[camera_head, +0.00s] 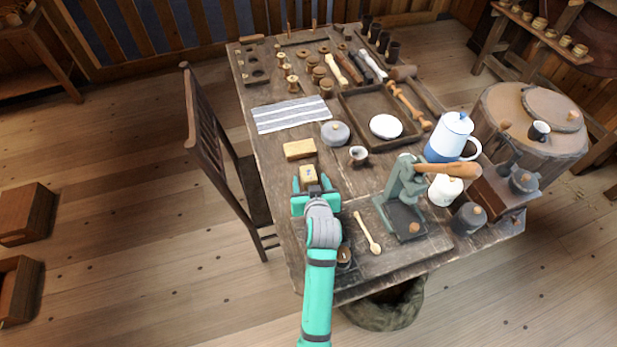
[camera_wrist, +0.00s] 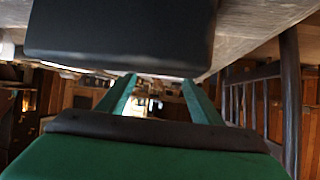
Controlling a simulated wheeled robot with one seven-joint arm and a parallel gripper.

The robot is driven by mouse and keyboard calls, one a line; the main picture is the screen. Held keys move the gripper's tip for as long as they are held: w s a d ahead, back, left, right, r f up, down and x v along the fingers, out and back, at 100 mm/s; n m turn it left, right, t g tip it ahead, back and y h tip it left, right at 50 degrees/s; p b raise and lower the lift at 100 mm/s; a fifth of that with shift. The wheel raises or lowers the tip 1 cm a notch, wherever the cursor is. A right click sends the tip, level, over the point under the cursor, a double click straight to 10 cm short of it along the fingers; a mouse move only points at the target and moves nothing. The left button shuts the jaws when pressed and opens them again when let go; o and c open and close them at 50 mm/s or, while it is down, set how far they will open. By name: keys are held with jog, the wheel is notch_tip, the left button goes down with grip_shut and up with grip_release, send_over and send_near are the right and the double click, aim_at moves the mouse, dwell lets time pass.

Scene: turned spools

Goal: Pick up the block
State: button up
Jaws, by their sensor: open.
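A pale wooden block (camera_head: 299,149) lies on the table near its left edge, below the striped cloth. A smaller tan block (camera_head: 308,173) with a dark mark on its face shows just below it, at the tips of my gripper. My gripper (camera_head: 311,184) is open, its teal fingers apart and pointing toward the two blocks. I cannot tell whether the small block is between the fingers or just beyond them. In the wrist view the green fingers (camera_wrist: 158,84) are spread, with no block clearly visible between them; a large dark shape hides the area above.
A lidded grey pot (camera_head: 335,133) and a small cup (camera_head: 358,156) stand right of the blocks. A green press (camera_head: 404,188) and a wooden spoon (camera_head: 367,232) are farther right. A chair (camera_head: 212,140) stands against the table's left side. The striped cloth (camera_head: 291,114) lies flat.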

aim_at(308, 173)
jog(key=x, duration=0.3)
jog(key=shift+w+f, duration=0.1)
jog(key=c, duration=1.2)
jog(key=shift+c, duration=0.2)
